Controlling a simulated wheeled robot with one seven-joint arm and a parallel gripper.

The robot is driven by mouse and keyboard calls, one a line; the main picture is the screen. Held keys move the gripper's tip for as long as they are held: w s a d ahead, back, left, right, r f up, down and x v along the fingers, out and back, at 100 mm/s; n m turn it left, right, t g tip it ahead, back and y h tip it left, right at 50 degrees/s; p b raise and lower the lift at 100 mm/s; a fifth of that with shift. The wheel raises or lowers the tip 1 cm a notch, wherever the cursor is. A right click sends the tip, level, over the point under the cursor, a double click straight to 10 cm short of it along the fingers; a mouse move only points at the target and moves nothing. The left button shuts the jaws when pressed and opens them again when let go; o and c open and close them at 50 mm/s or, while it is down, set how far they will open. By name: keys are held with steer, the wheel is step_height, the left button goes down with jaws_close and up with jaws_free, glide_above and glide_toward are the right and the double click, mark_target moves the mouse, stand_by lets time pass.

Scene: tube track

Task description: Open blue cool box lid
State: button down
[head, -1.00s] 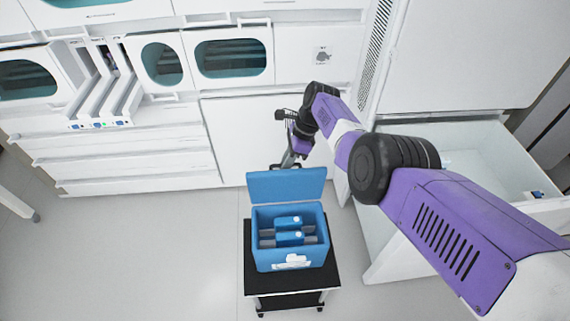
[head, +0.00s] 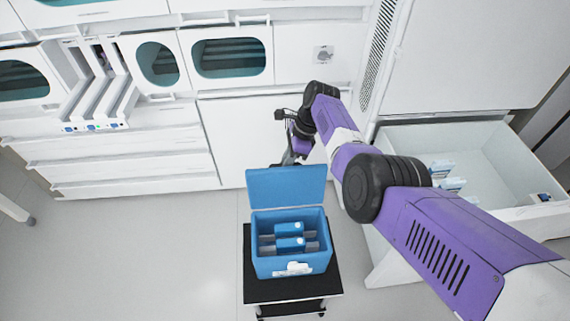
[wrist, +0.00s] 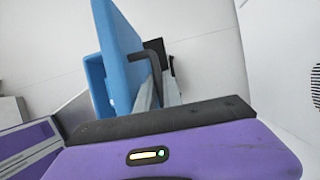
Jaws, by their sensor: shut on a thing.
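The blue cool box (head: 291,264) stands on a small black-topped cart, its lid (head: 287,187) raised and standing up at the back edge. Blue packs (head: 289,236) show inside the open box. My gripper (head: 289,160) is behind the lid's top edge, its fingertips partly hidden by the lid. In the wrist view the lid (wrist: 121,50) is seen edge-on, with a dark handle (wrist: 160,58) on its outer side. My gripper (wrist: 157,88) is shut on this handle.
The black-topped cart (head: 262,291) stands on open grey floor. White cabinets (head: 130,165) line the back.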

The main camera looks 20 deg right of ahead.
steer(key=shift+w+d+f, duration=0.15)
steer(key=shift+w+f, duration=0.1)
steer(key=shift+f, duration=0.2)
steer(key=c, duration=1.8)
jaws_free()
steer(key=shift+w+r, duration=0.1)
steer(key=shift+r, duration=0.1)
steer(key=v, duration=0.7)
steer(key=shift+d+r+p, duration=0.2)
steer(key=shift+r+p, duration=0.1)
